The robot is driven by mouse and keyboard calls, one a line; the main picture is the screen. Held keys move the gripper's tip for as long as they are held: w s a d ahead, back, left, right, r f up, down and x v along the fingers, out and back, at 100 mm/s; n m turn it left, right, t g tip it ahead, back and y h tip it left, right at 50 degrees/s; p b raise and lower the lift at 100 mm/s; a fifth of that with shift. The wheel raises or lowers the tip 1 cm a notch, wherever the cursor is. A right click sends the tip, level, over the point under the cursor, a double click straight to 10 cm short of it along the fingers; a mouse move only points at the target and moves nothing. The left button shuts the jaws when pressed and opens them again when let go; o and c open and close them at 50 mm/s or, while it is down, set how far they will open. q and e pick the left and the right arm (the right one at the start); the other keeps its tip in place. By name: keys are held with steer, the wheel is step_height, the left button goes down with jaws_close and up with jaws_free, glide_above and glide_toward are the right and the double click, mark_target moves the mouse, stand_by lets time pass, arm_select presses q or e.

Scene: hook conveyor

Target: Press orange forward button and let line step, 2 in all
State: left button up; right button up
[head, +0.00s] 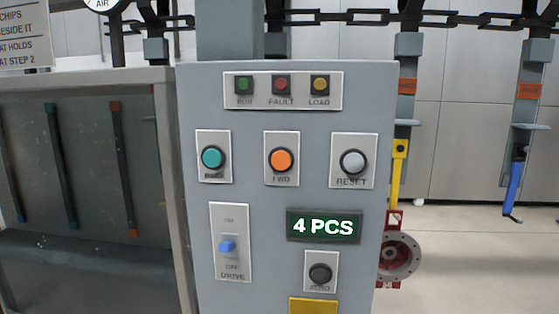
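The grey control panel (240,190) fills the middle of the head view. The orange forward button (281,160), labelled FWD, sits in the middle of the button row. A green button (212,158) is to its left and a grey RESET button (353,162) to its right. The counter display (323,226) reads 4 PCS. The blue DRIVE switch (227,246) sits between its ON and OFF labels; its exact setting is hard to tell. The hook line's chain (455,18) runs behind the panel. Neither of my grippers is in view.
RUN (244,85), FAULT (281,84) and LOAD (320,83) lamps top the panel. A dark ZERO button (320,274) is low down. Right, hangers carry a yellow part (398,175) and a blue part (515,187). Space before the panel looks clear.

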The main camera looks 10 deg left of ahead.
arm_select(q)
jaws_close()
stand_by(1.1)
